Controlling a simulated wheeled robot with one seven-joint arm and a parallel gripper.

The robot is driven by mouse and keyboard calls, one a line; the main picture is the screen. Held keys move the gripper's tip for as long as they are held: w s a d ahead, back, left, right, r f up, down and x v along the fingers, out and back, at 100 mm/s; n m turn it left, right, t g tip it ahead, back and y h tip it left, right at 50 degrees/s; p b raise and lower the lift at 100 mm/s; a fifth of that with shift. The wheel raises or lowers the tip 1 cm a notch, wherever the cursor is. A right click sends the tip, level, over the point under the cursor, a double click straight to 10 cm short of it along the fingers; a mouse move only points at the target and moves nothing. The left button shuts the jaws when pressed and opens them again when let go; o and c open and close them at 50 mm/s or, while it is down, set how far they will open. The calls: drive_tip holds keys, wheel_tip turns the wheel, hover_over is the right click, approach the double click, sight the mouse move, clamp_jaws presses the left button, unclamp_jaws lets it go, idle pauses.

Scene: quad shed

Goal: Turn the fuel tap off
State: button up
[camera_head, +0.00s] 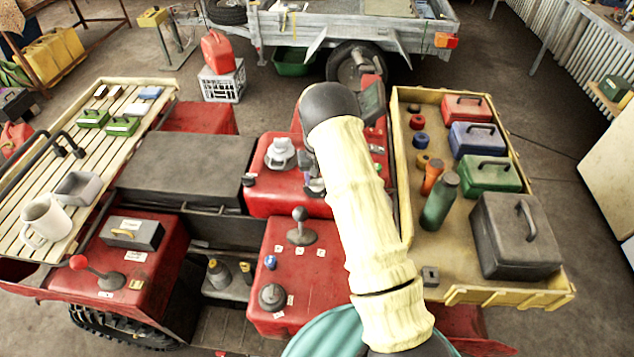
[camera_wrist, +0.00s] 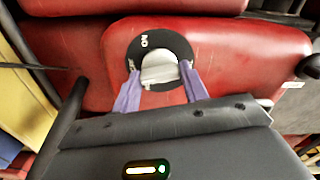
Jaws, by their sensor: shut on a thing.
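The fuel tap (camera_wrist: 160,71) shows in the wrist view as a pale grey knob on a round black plate set in a red body panel. White lettering that looks like "ON" sits at the plate's top left, and another mark beside the left finger is partly covered. My gripper (camera_wrist: 160,76) has its two purple fingers on either side of the knob, shut on it. I cannot tell exactly which mark the knob points to. In the head view my pale-sleeved arm reaches over the red quad (camera_head: 283,248) and hides the tap.
A cargo tray (camera_head: 458,220) with bottles and toolboxes lies right of my arm. A slatted rack (camera_head: 28,190) with a mug (camera_head: 46,218) is at the left. A black seat (camera_head: 183,170) is left of the arm. A black-knobbed lever (camera_head: 300,228) stands close to my arm.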

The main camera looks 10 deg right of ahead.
sight(317, 179)
drive_tip(key=shift+m+b, duration=0.5)
drive_tip(key=shift+m, duration=0.8)
drive_tip(key=o, duration=1)
wheel_tip(317, 179, up, 17)
drive_tip(key=b, duration=0.4)
drive_tip(key=shift+r, duration=0.2)
